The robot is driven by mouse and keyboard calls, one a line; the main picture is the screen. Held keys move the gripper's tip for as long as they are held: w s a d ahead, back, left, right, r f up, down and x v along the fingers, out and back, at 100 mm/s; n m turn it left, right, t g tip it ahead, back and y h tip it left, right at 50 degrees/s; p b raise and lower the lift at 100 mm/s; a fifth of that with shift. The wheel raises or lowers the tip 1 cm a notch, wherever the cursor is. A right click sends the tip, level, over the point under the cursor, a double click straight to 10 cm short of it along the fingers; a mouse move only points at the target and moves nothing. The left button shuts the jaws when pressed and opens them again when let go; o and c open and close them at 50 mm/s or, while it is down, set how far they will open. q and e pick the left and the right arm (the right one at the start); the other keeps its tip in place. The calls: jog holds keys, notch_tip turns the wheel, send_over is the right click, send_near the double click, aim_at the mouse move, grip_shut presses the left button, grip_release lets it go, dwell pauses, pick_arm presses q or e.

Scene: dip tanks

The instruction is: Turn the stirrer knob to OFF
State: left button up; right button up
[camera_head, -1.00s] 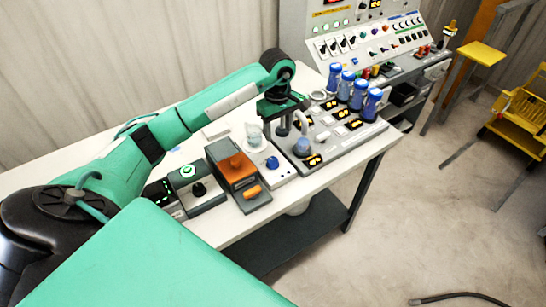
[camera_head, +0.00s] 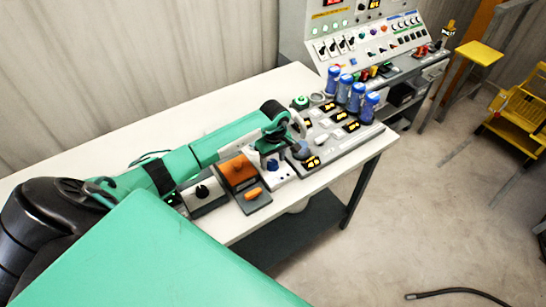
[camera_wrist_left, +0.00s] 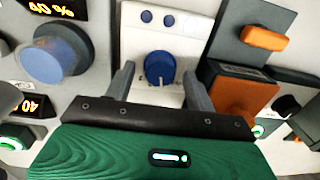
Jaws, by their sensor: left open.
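The stirrer is a white box with a round blue knob (camera_head: 272,165) on its front, between an orange-topped box and the dip-tank panel. In the left wrist view, the blue knob (camera_wrist_left: 160,66) sits on the white face with two smaller blue dots beyond it. My left gripper (camera_head: 271,154) is over the stirrer. In the wrist view its two fingers (camera_wrist_left: 159,72) are spread, one on each side of the knob, with gaps showing. I cannot tell how far above the face they are. My arm hides much of the stirrer's top. My right gripper is not in view.
An orange-topped grey box (camera_head: 237,170) with an orange switch stands left of the stirrer. To the right is a grey panel (camera_head: 335,151) with lit displays and blue-capped bottles (camera_head: 356,96). A black-knobbed box (camera_head: 204,195) is farther left. The back of the white table (camera_head: 130,140) is clear.

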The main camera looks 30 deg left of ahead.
pick_arm(q)
jog(key=shift+f, duration=0.25)
jog(key=c, duration=1)
jog(key=shift+o, duration=0.2)
jog(key=shift+f+b, duration=0.15)
jog(key=shift+b, duration=0.5)
jog(key=n+b, duration=0.1)
jog(key=b, duration=0.3)
jog(key=shift+f+n, duration=0.1)
jog(key=shift+n, duration=0.2)
jog(key=shift+n+b, duration=1)
jog(key=shift+n, duration=0.1)
jog(key=shift+r+n+b, duration=0.2)
jog(key=shift+n+b, duration=0.4)
jog(key=shift+n, duration=0.6)
